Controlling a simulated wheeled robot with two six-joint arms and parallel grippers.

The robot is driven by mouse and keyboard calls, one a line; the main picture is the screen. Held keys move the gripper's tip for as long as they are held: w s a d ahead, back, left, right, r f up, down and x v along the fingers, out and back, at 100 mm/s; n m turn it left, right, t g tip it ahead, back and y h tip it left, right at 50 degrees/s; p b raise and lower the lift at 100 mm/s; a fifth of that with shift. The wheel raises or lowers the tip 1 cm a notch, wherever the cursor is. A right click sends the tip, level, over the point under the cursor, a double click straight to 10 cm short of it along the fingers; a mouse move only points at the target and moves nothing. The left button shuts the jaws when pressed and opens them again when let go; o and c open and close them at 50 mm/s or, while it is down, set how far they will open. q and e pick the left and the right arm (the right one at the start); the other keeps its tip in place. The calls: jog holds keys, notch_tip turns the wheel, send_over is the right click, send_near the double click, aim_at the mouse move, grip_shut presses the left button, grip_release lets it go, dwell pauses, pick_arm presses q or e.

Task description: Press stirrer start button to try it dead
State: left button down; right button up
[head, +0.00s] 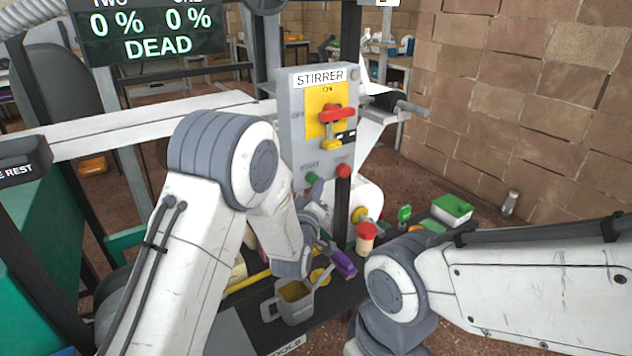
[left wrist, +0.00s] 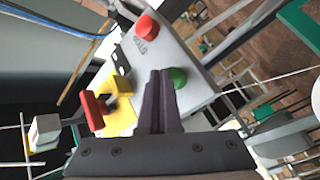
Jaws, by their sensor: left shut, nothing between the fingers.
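The grey stirrer box (head: 290,132), labelled STIRRER, stands upright in the middle of the head view. Its green start button (head: 311,178) is low on the left, and its red stop button (head: 343,171) is to the right. My left gripper (head: 317,191) is shut and empty, its dark purple fingertips close by the start button. In the left wrist view the shut fingertips (left wrist: 159,76) lie just beside the green button (left wrist: 177,77); I cannot tell whether they touch it. The red stop button (left wrist: 147,27) is clear of them. My right gripper is out of view.
A red switch handle (head: 337,112) sits on the yellow plate (head: 317,99) above the buttons. A display (head: 148,32) reads 0 %, 0 % and DEAD.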

pick_arm(q)
jog(key=shift+w+a, duration=0.25)
jog(key=shift+w, duration=0.1)
dwell(0.3)
dwell(0.4)
jog(key=shift+s+d+b, duration=0.4)
jog(key=shift+s+d, duration=0.15)
jog(key=shift+s, duration=0.2)
jog(key=shift+s+d+b, duration=0.3)
jog(key=shift+s+d, duration=0.45)
jog(key=shift+s, duration=0.3)
jog(key=shift+s+d+b, duration=0.25)
jog(key=shift+s+d, duration=0.45)
jog(key=shift+s, duration=0.3)
